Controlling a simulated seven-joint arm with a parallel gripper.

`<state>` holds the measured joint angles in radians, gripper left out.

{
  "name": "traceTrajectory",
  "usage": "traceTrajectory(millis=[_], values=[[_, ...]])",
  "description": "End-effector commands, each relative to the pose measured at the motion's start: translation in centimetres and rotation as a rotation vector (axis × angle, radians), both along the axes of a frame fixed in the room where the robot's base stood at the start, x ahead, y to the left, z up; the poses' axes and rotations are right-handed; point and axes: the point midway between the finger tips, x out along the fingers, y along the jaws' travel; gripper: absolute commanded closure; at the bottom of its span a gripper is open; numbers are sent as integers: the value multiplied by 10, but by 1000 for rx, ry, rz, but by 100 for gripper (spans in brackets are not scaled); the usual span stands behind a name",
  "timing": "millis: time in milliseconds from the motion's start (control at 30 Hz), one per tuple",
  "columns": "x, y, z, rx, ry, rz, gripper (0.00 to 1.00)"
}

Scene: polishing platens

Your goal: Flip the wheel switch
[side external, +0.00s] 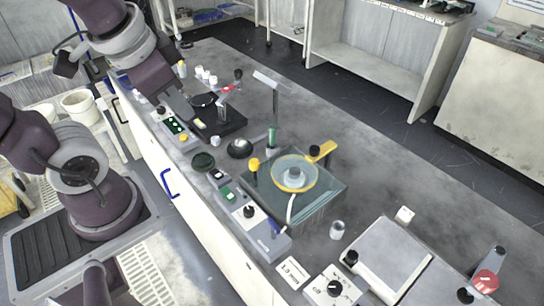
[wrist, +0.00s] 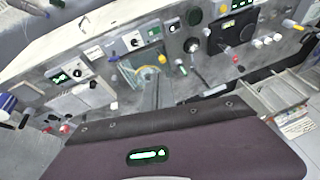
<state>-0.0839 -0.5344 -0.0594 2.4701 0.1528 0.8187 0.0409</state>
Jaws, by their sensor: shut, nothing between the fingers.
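A grey control box (side external: 243,213) stands at the near edge of the bench, in front of the polishing platen (side external: 294,174). It carries a black knob (side external: 250,211), and a blue lever (side external: 276,228) sits at its right end. I take this lever to be the wheel switch, but no label is readable. In the wrist view, the blue lever (wrist: 112,56) shows left of the box's knob (wrist: 135,43). My gripper (side external: 181,107) is shut and empty at the upper left, over the far end of the bench and well apart from the lever.
A second station with a black base (side external: 218,122) lies close to my gripper.

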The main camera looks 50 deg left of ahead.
Motion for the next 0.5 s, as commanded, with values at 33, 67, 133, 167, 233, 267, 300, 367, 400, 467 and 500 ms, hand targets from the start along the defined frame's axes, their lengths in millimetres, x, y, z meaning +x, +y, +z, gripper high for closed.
traceTrajectory(millis=[33,67,133,167,233,267,300,367,400,467,500], values=[[-11,-11,9,-59,-49,17,100],[-16,-17,13,-95,-67,30,100],[-26,-27,19,-157,-96,43,100],[-29,-29,20,-174,-103,46,100],[-31,-33,22,-196,-111,50,100],[-32,-33,22,-198,-111,50,100],[-32,-33,22,-198,-111,51,100],[-31,-33,22,-196,-111,51,100],[-31,-33,22,-196,-111,51,100],[-31,-32,22,-192,-109,50,100],[-29,-31,21,-179,-102,42,100]])
